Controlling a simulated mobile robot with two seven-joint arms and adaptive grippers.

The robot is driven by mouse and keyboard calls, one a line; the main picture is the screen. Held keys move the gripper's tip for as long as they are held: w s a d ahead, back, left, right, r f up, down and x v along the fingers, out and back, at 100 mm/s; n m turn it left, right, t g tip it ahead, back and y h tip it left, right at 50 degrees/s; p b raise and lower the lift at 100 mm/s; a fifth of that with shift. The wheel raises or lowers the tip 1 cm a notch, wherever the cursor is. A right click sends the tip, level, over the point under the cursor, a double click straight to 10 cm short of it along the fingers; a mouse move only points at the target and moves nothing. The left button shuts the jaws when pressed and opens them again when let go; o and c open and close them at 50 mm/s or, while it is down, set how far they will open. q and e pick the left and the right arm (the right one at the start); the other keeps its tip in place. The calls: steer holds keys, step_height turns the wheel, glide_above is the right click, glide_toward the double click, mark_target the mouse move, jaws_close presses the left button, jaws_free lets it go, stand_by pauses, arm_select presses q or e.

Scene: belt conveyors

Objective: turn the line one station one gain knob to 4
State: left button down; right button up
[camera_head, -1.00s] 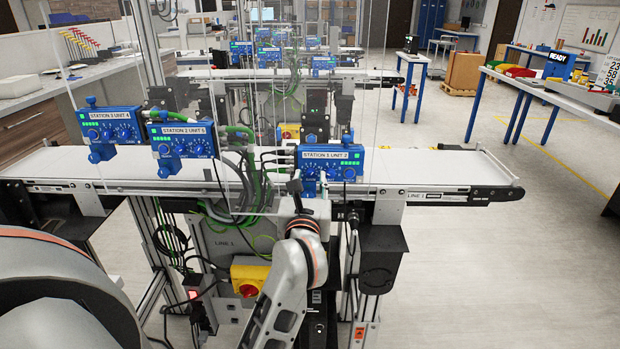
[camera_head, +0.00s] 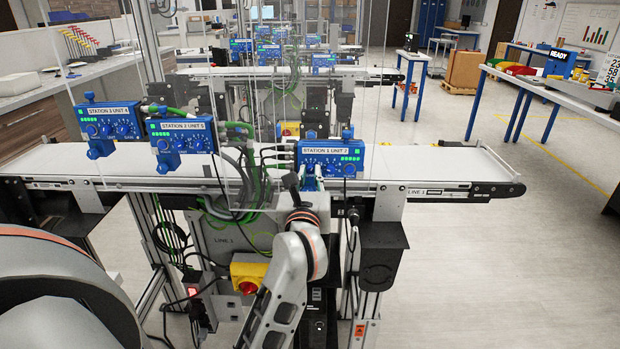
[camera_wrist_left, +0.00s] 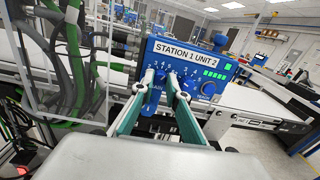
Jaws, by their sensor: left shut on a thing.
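The blue control box labelled STATION 1 UNIT 2 (camera_head: 331,152) is mounted at the front edge of the Line 1 conveyor. It fills the middle of the left wrist view (camera_wrist_left: 187,52), with green lights and a row of dial knobs under numbered scales. My left gripper (camera_head: 311,172) is at the lower left of its face. In the left wrist view its two fingers (camera_wrist_left: 162,80) are closed around the leftmost knob (camera_wrist_left: 161,77). The fingers hide much of that knob and its label, so its pointer setting cannot be read. My right gripper is out of view.
Blue boxes marked STATION 2 UNIT 5 (camera_head: 182,136) and STATION 3 UNIT 4 (camera_head: 108,122) hang to the left. Cables (camera_wrist_left: 73,65) run close beside the held box. A yellow and red switch (camera_head: 249,278) sits below. The white belt (camera_head: 430,160) is clear at right.

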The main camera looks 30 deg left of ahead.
arm_select(q)
steer(key=n+b, duration=0.4)
steer(key=shift+f+n+b, duration=0.25)
steer(key=shift+n+b, duration=0.05)
steer(key=shift+n, duration=0.1)
steer(key=shift+r+n+b, duration=0.1)
steer(key=shift+n+b, duration=0.25)
steer(key=shift+n, duration=0.15)
steer(key=shift+r+n, duration=0.15)
steer(key=shift+n, duration=0.15)
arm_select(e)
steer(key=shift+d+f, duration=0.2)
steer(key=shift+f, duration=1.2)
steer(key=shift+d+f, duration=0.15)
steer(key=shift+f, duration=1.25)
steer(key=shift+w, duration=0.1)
arm_select(q)
steer(key=c, duration=2)
jaws_free()
steer(key=v, duration=0.7)
steer(key=shift+s+d, duration=0.15)
steer(key=shift+s, duration=0.05)
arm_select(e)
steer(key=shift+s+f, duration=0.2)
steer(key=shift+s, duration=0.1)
